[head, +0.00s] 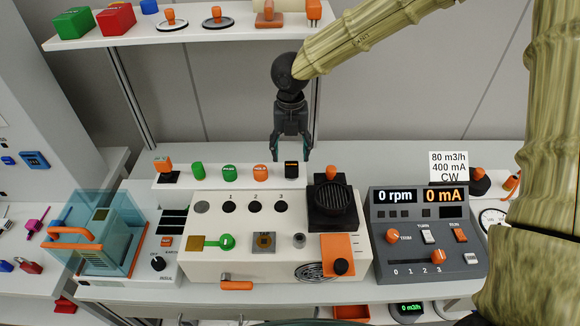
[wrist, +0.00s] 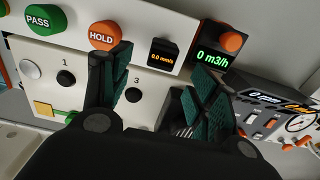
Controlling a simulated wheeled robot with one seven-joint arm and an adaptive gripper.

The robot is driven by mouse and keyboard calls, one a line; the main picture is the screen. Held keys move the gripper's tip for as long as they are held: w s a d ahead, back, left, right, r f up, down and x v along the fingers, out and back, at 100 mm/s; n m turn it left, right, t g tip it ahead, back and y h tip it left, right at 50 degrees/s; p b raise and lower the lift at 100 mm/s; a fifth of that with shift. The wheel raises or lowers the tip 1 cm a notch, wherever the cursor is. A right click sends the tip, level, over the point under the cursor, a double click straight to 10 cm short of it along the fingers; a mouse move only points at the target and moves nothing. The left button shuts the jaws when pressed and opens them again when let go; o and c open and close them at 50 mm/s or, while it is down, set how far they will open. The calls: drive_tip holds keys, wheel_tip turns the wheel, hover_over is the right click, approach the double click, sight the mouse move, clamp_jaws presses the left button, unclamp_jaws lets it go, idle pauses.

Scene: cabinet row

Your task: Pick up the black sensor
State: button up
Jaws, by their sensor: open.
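In the wrist view the black sensor (wrist: 163,56) shows an orange "0.0 mm/s" reading. My gripper (head: 292,156) is open and points down above and around the sensor's spot. In the wrist view my gripper (wrist: 163,72) has its two teal-padded fingers spread to either side of the sensor, with a gap. Whether a finger touches it cannot be told.
An orange HOLD knob (head: 261,172) and green PASS knob (head: 229,172) stand left of the sensor. A black fan unit with an orange knob (head: 331,172) stands close on the right. A grey control panel (head: 425,230) is further right. An upper shelf (head: 190,33) hangs behind my arm.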

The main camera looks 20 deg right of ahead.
sight(292, 164)
drive_tip(key=shift+w+d+f+p, duration=0.1)
drive_tip(key=shift+f+p, duration=0.4)
drive_tip(key=shift+f, duration=1.15)
drive_tip(key=shift+w+d+f+p, duration=0.1)
drive_tip(key=shift+f+p, duration=0.4)
drive_tip(key=shift+f, duration=1.15)
drive_tip(key=c, duration=1.2)
